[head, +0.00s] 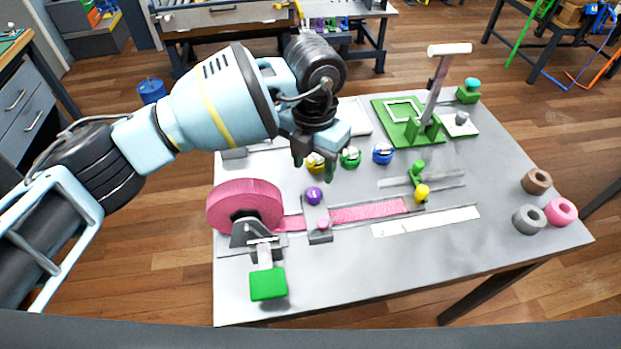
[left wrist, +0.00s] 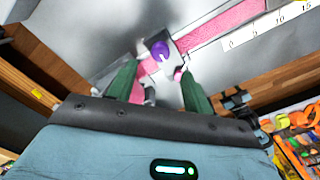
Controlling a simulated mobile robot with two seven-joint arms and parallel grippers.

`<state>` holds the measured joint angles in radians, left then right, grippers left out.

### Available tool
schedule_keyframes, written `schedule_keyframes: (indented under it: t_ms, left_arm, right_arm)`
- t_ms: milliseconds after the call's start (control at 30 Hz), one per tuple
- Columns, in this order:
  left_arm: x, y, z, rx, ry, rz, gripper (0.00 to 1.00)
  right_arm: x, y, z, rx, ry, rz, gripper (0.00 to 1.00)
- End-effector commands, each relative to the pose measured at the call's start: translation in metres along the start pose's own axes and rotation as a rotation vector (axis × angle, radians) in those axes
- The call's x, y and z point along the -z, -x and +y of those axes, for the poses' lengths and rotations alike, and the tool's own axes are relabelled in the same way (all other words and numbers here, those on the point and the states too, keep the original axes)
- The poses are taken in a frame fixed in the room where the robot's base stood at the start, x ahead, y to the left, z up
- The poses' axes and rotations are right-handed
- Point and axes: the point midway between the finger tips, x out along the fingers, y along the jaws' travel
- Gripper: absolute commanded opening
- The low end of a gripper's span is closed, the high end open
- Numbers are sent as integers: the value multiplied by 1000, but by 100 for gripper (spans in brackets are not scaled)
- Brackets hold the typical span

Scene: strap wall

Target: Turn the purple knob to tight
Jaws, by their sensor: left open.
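The purple knob (head: 314,195) sits on a grey block (head: 320,234) beside the pink strap (head: 368,212), left of the middle of the table. A small pink knob (head: 323,224) is on the same block. My left gripper (head: 313,172) is open and empty in the air behind and above the purple knob, apart from it. In the left wrist view the purple knob (left wrist: 160,49) shows beyond the gap between the two green fingers (left wrist: 158,90). I cannot read any tight marking. My right gripper is not in view.
A pink strap roll (head: 245,206) and a green-ended lever (head: 268,284) stand to the left. A green stand (head: 424,128) is at the back, and loose rings (head: 529,219) lie at right. The front right of the table is clear.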

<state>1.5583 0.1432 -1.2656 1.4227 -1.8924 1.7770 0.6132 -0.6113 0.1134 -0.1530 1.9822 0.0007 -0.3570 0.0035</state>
Motion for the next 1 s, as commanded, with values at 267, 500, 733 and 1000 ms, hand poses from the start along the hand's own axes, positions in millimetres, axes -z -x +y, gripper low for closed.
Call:
schedule_keyframes:
  t_ms: [267,500,733,1000]
  left_arm:
    - [0,-6,1,-7,2,2,50]
    - [0,-40,1,-3,1,2,50]
    - [0,-68,1,-4,1,1,50]
    - [0,-78,1,-4,0,-2,50]
  right_arm:
    - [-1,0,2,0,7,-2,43]
    - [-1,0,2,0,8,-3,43]
    - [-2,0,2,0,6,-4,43]
    - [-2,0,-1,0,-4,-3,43]
